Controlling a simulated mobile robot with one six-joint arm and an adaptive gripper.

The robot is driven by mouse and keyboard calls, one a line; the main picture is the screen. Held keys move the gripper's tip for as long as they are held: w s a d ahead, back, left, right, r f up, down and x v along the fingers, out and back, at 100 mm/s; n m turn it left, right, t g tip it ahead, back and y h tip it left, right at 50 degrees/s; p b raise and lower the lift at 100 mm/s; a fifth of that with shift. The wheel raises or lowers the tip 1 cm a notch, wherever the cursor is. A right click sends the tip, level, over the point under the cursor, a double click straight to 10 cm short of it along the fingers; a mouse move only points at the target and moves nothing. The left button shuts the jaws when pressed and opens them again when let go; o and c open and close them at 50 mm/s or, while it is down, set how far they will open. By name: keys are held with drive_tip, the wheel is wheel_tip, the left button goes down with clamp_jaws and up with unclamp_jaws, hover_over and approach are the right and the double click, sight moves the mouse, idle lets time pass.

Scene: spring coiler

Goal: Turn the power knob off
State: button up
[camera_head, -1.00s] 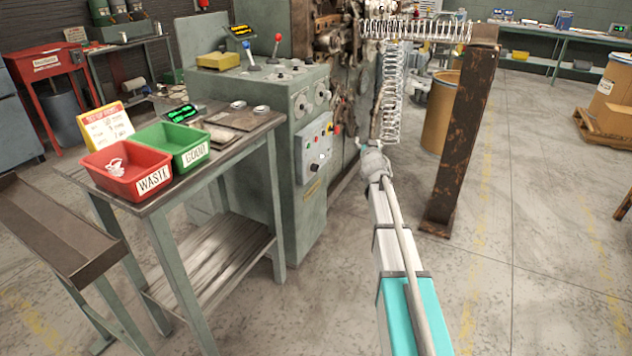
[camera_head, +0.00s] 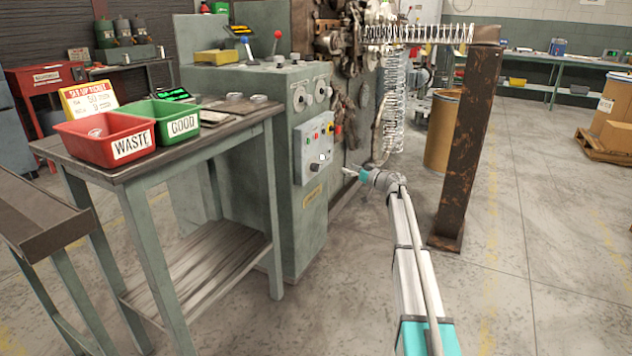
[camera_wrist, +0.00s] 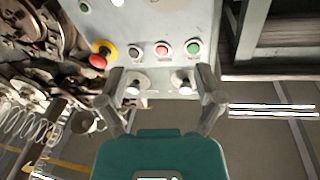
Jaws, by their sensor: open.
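The grey control panel (camera_head: 314,146) is on the side of the green-grey coiler cabinet. In the wrist view the panel (camera_wrist: 150,20) carries two small knobs, a left one (camera_wrist: 134,87) and a right one (camera_wrist: 182,85), below a row of buttons. I cannot read the labels, so I cannot tell which knob is the power knob. My gripper (camera_head: 350,173) is just right of and below the panel in the head view. In the wrist view my gripper (camera_wrist: 161,88) is open and empty, its fingers on either side of the two knobs. I cannot tell whether it touches anything.
A red-and-yellow emergency button (camera_wrist: 100,55) and black, red and green buttons are near the knobs. A rusty post (camera_head: 468,140) with hanging springs stands right of my arm. A table (camera_head: 160,165) with red and green bins is at left.

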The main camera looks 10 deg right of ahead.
sight(318, 167)
wheel_tip(318, 167, down, 3)
drive_tip(key=shift+d+f+n+g+y+b, duration=0.15)
drive_tip(key=shift+n+g+y+b, duration=0.35)
drive_tip(key=shift+g, duration=0.4)
drive_tip(key=shift+w, duration=0.1)
drive_tip(key=x, duration=1.3)
drive_tip(key=shift+w+a, duration=0.2)
drive_tip(key=shift+a, duration=0.15)
